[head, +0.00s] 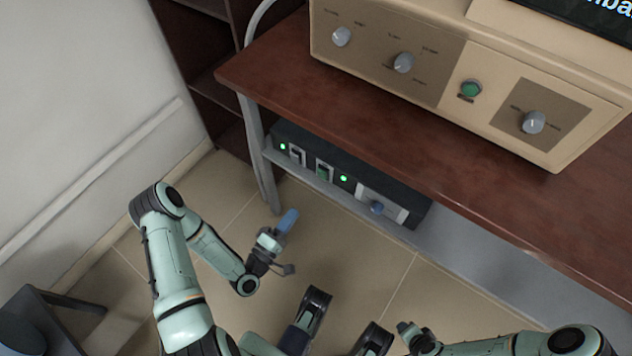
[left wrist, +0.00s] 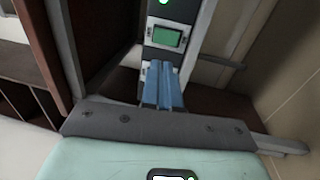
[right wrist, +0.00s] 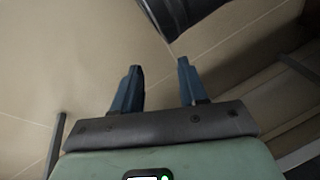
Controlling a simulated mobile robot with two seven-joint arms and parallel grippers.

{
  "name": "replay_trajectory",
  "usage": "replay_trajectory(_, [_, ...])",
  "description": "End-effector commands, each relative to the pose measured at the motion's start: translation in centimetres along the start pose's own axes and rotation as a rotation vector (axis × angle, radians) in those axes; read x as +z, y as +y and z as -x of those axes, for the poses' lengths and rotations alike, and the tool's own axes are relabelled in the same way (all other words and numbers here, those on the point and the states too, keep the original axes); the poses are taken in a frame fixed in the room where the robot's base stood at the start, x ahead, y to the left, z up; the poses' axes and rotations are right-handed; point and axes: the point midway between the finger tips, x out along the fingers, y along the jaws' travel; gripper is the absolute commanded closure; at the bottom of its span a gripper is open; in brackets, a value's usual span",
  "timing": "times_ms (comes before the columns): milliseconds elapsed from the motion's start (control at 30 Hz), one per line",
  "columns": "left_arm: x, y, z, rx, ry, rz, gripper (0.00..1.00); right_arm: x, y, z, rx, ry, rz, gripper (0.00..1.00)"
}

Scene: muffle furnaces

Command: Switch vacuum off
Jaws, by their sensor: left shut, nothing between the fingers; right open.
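A black control box (head: 340,175) sits on the shelf under the brown table. Its front has a left rocker switch (head: 297,155), a green rocker switch (head: 324,171), two lit green lamps and a blue-grey knob (head: 377,208) on a pale plate. No label on it is readable. My left gripper (head: 289,220) is shut and empty, in front of and below the box. In the left wrist view, its blue fingers (left wrist: 164,84) overlap the panel just below the green switch (left wrist: 164,37); contact cannot be judged. My right gripper (right wrist: 160,84) is open and empty over the floor.
A beige furnace (head: 455,95) with several knobs and a green button stands on the brown table (head: 300,75). The table's grey metal leg (head: 262,165) is left of the box. Tiled floor (head: 350,265) is open in front of the shelf.

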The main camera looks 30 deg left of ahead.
Motion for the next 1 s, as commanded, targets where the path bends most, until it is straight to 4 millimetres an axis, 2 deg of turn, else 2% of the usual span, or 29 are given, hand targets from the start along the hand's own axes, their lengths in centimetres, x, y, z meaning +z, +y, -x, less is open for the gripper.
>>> replay_trajectory(200, [0.1, 0.0, -4.5, 0.006, -0.004, -0.003, 1.0, -0.6, 0.5, -0.9, 0.005, 0.017, -0.004, 0.57])
replay_trajectory(400, [0.1, -0.1, -8.7, 0.004, -0.003, -0.002, 1.0, 1.0, 1.6, -1.9, 0.026, -0.031, -0.015, 0.57])
replay_trajectory(533, [0.1, 0.0, -10.8, 0.004, -0.002, -0.003, 1.0, 1.9, 2.3, -2.4, 0.039, -0.059, -0.022, 0.57])
replay_trajectory(733, [0.0, 0.0, -12.4, 0.001, 0.001, -0.001, 1.0, 2.7, 2.9, -2.8, 0.049, -0.085, -0.029, 0.57])
replay_trajectory(1000, [0.0, 0.0, -12.7, 0.0, 0.0, -0.001, 1.0, 2.8, 3.0, -2.8, 0.051, -0.088, -0.03, 0.57])
